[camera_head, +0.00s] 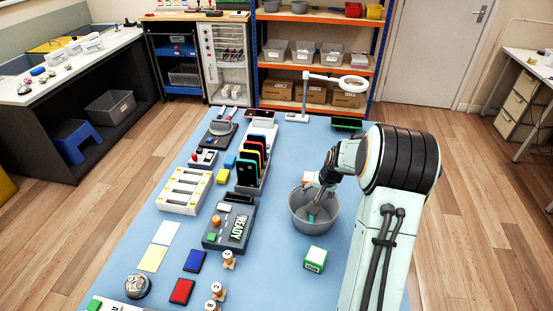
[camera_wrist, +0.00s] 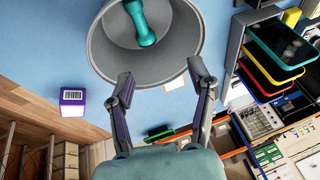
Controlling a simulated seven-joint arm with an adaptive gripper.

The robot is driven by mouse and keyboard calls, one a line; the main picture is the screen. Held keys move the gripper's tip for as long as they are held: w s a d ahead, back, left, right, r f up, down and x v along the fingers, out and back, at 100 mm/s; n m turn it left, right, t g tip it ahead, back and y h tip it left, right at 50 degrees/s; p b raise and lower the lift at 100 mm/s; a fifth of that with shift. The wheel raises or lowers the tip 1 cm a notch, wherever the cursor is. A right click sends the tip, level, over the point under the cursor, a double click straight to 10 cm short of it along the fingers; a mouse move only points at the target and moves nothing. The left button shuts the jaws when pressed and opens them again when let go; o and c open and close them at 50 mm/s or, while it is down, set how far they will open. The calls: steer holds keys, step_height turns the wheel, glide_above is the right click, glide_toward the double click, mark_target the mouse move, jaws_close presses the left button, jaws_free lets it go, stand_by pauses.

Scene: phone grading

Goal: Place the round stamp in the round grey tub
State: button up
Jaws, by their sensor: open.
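The round grey tub (camera_head: 331,222) stands on the blue table below my arm; it also shows at the top of the wrist view (camera_wrist: 187,62). A teal piece with a rounded knob and narrow neck (camera_wrist: 146,38), shaped like a stamp, is inside the tub, apart from the fingers. It looks tilted or lying; its far end is cut off by the frame. Teal also shows inside the tub in the head view (camera_head: 313,212). My gripper (camera_wrist: 160,73) is open and empty, fingers spread at the tub's rim. Its tips are partly hidden in the head view.
A green-and-white box (camera_head: 315,259) stands just in front of the tub. Left are a READY device (camera_head: 230,226), a phone rack (camera_head: 252,168) and several wooden stamps (camera_head: 229,259). A ring lamp (camera_head: 335,80) stands behind. Bare blue table lies front-centre.

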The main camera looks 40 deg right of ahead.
steer(key=w+a+r+n+t, duration=0.1)
steer(key=w+a+r+n, duration=0.2)
steer(key=a+r, duration=0.45)
steer(key=w+a+r+n+t, duration=0.1)
steer(key=w+a+r+n, duration=0.15)
steer(key=a+r, duration=0.55)
steer(key=s+a+r+n+y, duration=0.1)
steer(key=s+a+r, duration=0.1)
steer(key=s+a, duration=0.3)
steer(key=s+a+r+n, duration=0.1)
steer(key=s+a+n, duration=0.1)
steer(key=a, duration=0.5)
steer(key=s+a+f+n+g, duration=0.1)
steer(key=s+a+f+g, duration=0.1)
steer(key=s, duration=0.8)
steer(key=s+a+f+n+g+y, duration=0.1)
steer(key=s+f+g, duration=0.3)
steer(key=s, duration=0.7)
steer(key=shift+s+a+f+g, duration=0.2)
steer(key=shift+a+f+g, duration=0.1)
steer(key=shift+a, duration=0.15)
